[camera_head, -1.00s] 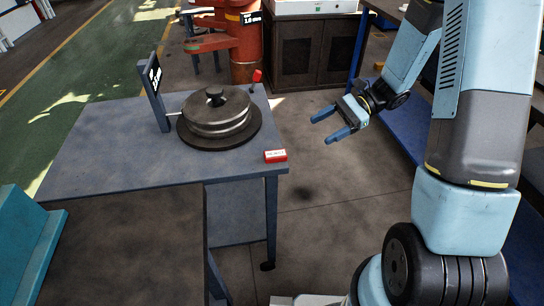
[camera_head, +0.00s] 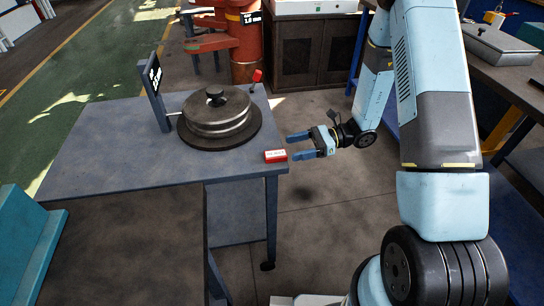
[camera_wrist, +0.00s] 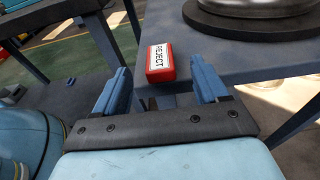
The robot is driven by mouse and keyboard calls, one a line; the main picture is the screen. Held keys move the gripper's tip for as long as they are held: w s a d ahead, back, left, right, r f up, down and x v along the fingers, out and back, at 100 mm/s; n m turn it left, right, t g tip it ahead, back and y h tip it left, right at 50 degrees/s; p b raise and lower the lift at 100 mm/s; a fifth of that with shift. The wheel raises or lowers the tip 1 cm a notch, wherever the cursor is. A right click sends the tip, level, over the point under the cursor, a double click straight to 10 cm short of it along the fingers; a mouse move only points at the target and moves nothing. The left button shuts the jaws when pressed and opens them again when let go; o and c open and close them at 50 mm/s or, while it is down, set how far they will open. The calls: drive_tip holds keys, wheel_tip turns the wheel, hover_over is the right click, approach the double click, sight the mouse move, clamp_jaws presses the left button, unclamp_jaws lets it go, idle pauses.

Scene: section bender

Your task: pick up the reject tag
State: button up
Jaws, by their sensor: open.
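The reject tag (camera_head: 275,156) is a small red block with a white label, lying on the front right corner of the grey-blue table (camera_head: 100,160). In the wrist view the tag (camera_wrist: 160,62) reads "REJECT" and shows ahead of my fingers, between their lines and nearer the middle of the gap. My gripper (camera_head: 298,146) is open and empty, just right of the tag, beyond the table's right edge. In the wrist view both blue fingers of my gripper (camera_wrist: 162,88) are spread apart, and neither visibly touches the tag.
A round metal stack on a dark disc (camera_head: 218,115) stands behind the tag, with an upright sign plate (camera_head: 156,92) beside it. A red-knobbed lever (camera_head: 257,77) rises at the table's back right. Open floor lies right of the table.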

sight(284, 153)
drive_tip(key=shift+f+x, duration=0.15)
drive_tip(key=shift+x, duration=1.7)
drive_tip(key=shift+f+x, duration=0.15)
drive_tip(key=shift+x, duration=1.65)
drive_tip(key=shift+s+d, duration=0.1)
drive_tip(key=shift+s, duration=0.05)
drive_tip(key=shift+c, duration=0.2)
drive_tip(key=c, duration=1.1)
